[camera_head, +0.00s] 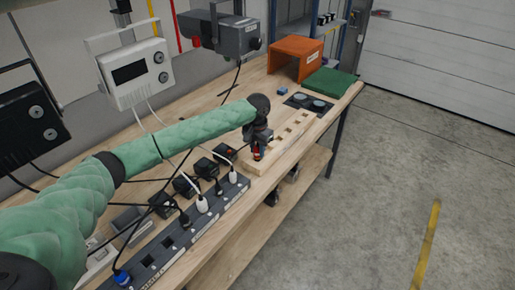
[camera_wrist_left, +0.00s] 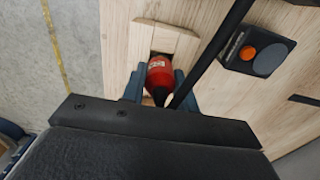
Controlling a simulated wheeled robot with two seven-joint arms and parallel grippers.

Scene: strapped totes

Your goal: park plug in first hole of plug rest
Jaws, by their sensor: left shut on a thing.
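The plug is red with a black cable (camera_wrist_left: 208,58). My left gripper (camera_head: 259,150) is shut on the red plug (camera_head: 257,155), low over the near end of the plug rest. The plug rest (camera_head: 272,151) is a pale wooden strip with a row of square holes. In the left wrist view the plug (camera_wrist_left: 160,74) sits between the two fingers (camera_wrist_left: 158,86). A square hole (camera_wrist_left: 164,42) shows just beyond its end. I cannot tell whether the plug's tip has entered a hole. My right gripper is not in view.
A power strip (camera_head: 176,240) with several plugs and cables lies along the bench's front edge. Black switch boxes (camera_head: 205,167) stand behind it; one shows an orange button (camera_wrist_left: 248,53). An orange box (camera_head: 295,58) and green pad (camera_head: 330,84) are at the far end.

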